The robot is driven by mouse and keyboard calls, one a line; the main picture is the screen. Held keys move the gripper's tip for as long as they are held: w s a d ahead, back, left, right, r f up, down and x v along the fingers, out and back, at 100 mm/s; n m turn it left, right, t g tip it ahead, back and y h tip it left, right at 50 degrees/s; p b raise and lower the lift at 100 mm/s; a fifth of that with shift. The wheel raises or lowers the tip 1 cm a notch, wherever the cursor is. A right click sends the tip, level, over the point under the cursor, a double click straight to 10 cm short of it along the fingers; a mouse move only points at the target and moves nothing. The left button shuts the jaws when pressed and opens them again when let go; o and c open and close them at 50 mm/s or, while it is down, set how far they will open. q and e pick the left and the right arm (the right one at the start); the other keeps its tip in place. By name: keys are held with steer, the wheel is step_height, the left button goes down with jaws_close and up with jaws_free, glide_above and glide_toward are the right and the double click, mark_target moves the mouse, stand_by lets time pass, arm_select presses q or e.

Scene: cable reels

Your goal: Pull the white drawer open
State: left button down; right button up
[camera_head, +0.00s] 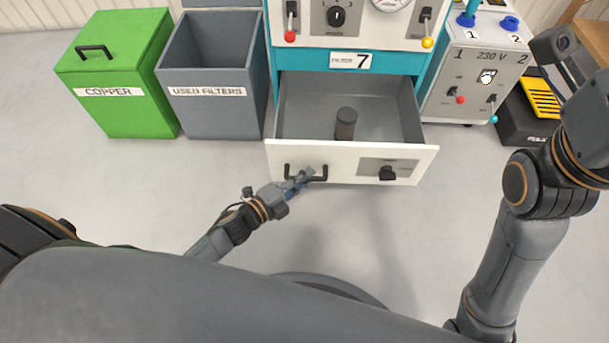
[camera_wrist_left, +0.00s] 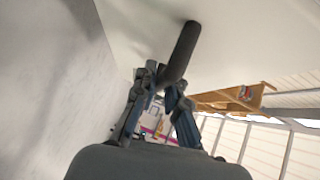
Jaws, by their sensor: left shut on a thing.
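The white drawer (camera_head: 340,165) stands open, pulled out from the teal cabinet. Its grey inside shows, with a dark brown cylinder (camera_head: 346,124) in it near the front. The drawer front has a black bar handle (camera_head: 318,177) at its left and a black knob (camera_head: 387,174) on a grey plate at its right. My left gripper (camera_head: 300,181) is shut on the black handle. In the left wrist view the dark handle (camera_wrist_left: 181,52) passes between the fingers of the gripper (camera_wrist_left: 160,95). My right arm shows at the right; its gripper's fingertips cannot be made out.
A green COPPER bin (camera_head: 120,80) and a grey USED FILTERS bin (camera_head: 215,115) stand left of the cabinet. A grey 230 V box (camera_head: 470,90) stands right of it, and a black case with yellow parts (camera_head: 540,100) beyond. The floor before the drawer is clear.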

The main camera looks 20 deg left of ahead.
arm_select(q)
steer(key=c, duration=1.4)
jaws_free()
steer(key=shift+o, duration=0.2)
steer(key=v, duration=1.2)
